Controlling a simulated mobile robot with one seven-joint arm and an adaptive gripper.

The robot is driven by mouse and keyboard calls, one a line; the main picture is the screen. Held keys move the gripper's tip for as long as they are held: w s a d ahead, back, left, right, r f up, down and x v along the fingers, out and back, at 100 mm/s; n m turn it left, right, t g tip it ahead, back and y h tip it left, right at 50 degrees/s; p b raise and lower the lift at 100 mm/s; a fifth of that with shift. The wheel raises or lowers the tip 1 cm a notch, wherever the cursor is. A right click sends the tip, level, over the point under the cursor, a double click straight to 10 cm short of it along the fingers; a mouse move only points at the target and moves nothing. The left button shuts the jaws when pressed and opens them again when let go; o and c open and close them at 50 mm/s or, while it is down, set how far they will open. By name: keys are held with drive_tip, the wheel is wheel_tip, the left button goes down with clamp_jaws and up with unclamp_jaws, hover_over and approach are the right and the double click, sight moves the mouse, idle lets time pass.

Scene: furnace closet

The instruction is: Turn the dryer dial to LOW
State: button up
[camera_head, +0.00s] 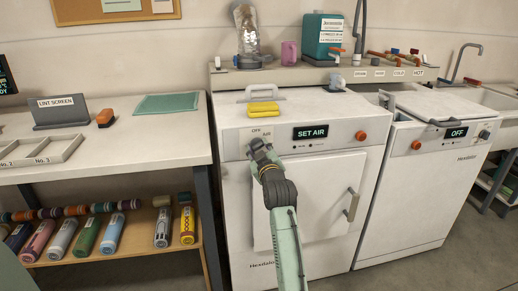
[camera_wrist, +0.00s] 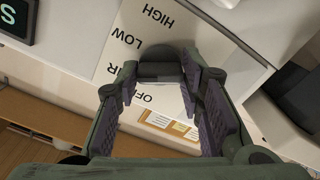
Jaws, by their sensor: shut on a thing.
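The dryer (camera_head: 305,190) is a white front-loading machine with its door shut. Its display (camera_head: 310,131) reads "SET AIR". My gripper (camera_head: 259,150) reaches the left end of the control panel and hides the dial there in the head view. In the wrist view the dark rounded dial (camera_wrist: 160,62) sits between the fingers of my gripper (camera_wrist: 160,78), which is shut on it. Around the dial the panel shows HIGH (camera_wrist: 158,16), LOW (camera_wrist: 122,38), a partly hidden AIR and OFF. The dial's pointer mark cannot be made out.
An orange knob (camera_head: 360,135) sits on the panel's right. The door handle (camera_head: 351,204) stands out below it. A second white machine (camera_head: 425,190) reading OFF stands right; a worktable (camera_head: 120,150) stands left.

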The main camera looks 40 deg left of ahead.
drive_tip(key=m+p, duration=0.1)
drive_tip(key=m, duration=0.3)
drive_tip(key=shift+m+p, duration=0.35)
drive_tip(key=shift+m, duration=1.45)
drive_tip(key=o, duration=1.2)
drive_tip(key=shift+c, duration=0.2)
drive_tip(key=v, duration=1.2)
